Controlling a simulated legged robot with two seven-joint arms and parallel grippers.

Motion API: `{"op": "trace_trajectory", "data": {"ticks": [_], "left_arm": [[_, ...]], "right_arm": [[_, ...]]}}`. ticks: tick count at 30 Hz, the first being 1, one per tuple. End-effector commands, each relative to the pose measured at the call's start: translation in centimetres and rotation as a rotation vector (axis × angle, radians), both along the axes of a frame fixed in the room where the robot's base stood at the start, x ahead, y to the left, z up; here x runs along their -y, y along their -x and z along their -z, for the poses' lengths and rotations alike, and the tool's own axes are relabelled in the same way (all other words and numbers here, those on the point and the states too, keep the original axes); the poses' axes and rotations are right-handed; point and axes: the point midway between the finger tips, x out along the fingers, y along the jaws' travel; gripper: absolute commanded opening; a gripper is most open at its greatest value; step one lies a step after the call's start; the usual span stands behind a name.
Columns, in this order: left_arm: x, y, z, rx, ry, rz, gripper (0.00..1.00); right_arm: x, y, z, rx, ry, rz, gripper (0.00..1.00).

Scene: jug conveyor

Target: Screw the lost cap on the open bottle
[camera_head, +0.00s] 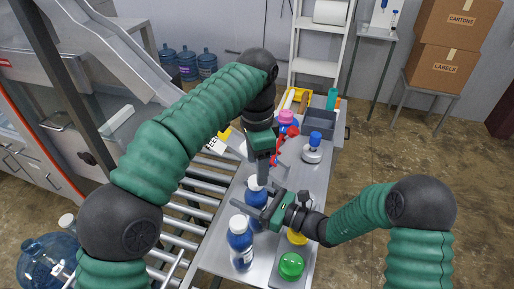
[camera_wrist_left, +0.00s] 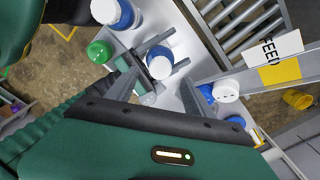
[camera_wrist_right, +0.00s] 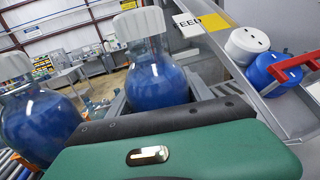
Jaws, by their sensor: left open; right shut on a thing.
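A blue bottle with a white top (camera_head: 256,194) stands on the metal table, and my right gripper (camera_head: 268,207) is shut around its upper body. In the right wrist view this bottle (camera_wrist_right: 157,82) is upright between the fingers. My left gripper (camera_head: 264,176) is open and empty, pointing down just above the bottle's top. The left wrist view shows the white top (camera_wrist_left: 159,67) beyond its spread fingers. A second blue bottle with a white top (camera_head: 240,238) stands nearer me. A round green cap (camera_head: 291,265) and a partly hidden yellow one (camera_head: 297,237) lie to the right. I cannot tell which cap is the lost one.
A roller conveyor (camera_head: 197,205) runs along the table's left. Beyond my left gripper are a pink-topped item (camera_head: 287,117) and a white base with a blue top (camera_head: 313,147). A grey bin (camera_head: 318,122) sits at the table's far end.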

Motion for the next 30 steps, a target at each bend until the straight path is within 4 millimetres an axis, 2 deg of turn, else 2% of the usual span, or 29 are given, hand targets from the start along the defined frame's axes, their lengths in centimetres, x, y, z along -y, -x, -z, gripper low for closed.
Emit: {"op": "trace_trajectory", "data": {"ticks": [3, 6, 10, 16, 25, 26, 30], "left_arm": [[0.2, -0.1, -2.8, 0.004, 0.003, 0.000, 0.61], [0.1, -0.1, -4.7, 0.002, 0.003, 0.000, 0.61], [0.1, -0.3, -6.0, -0.001, 0.003, -0.004, 0.61], [0.1, 0.0, -7.2, 0.002, 0.000, 0.000, 0.61], [0.1, 0.0, -7.3, 0.002, 0.000, 0.001, 0.61], [0.1, 0.0, -7.3, 0.002, 0.000, 0.001, 0.61], [0.1, 0.0, -7.4, 0.002, 0.000, 0.000, 0.61]], "right_arm": [[0.1, 0.0, 0.3, -0.005, 0.004, 0.002, 0.00], [0.1, 0.0, 0.3, -0.005, 0.004, 0.002, 0.00], [0.1, 0.0, 0.3, -0.005, 0.004, 0.003, 0.00], [0.1, 0.0, 0.3, -0.005, 0.004, 0.003, 0.00], [0.1, -0.1, 0.3, -0.004, 0.005, 0.004, 0.00], [0.1, -0.1, 0.3, -0.004, 0.005, 0.004, 0.63], [0.1, 0.0, 0.2, -0.002, 0.003, 0.003, 0.81]]}}
